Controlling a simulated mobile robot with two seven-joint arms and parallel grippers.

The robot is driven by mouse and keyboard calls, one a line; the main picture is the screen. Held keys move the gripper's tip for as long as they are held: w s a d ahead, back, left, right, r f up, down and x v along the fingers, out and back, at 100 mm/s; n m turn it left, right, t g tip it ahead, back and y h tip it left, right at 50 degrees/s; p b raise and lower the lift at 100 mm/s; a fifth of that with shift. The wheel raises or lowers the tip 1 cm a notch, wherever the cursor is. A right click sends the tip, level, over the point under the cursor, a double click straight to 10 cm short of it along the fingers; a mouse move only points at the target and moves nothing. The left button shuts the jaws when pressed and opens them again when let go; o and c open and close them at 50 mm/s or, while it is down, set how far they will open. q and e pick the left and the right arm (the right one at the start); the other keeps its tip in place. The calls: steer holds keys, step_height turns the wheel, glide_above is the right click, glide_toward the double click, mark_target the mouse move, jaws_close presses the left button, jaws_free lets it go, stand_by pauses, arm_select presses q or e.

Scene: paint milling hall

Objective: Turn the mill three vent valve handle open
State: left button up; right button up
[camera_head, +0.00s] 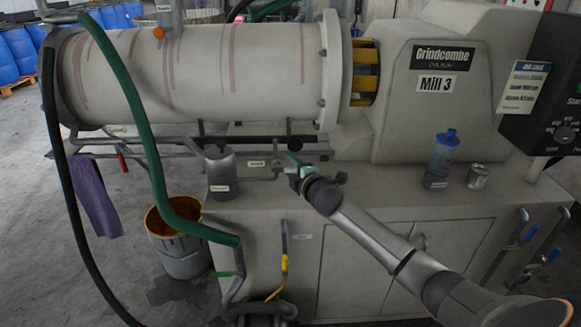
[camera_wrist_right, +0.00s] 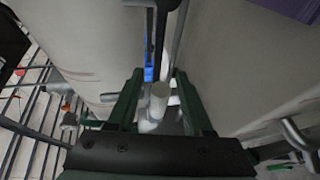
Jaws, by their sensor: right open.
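The mill (camera_head: 425,100) bears a "Mill 3" sign at the right of its large pale drum (camera_head: 200,70). My right gripper (camera_head: 286,160) reaches in over the cabinet top, below the drum, beside thin pipes and a grey pot (camera_head: 221,172). A dark bar (camera_wrist_right: 160,40) lies beyond. I cannot tell which part is the vent valve handle; small labels are unreadable. My left gripper is out of view.
A clear bottle with a blue lid (camera_head: 444,155) and a can (camera_head: 478,176) stand on the cabinet top (camera_head: 400,205). A green hose (camera_head: 140,120) hangs at the left by an orange-stained bucket (camera_head: 178,240). Blue-handled levers (camera_head: 526,237) are at the right.

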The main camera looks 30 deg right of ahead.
jaws_close()
stand_by(0.5)
stand_by(1.0)
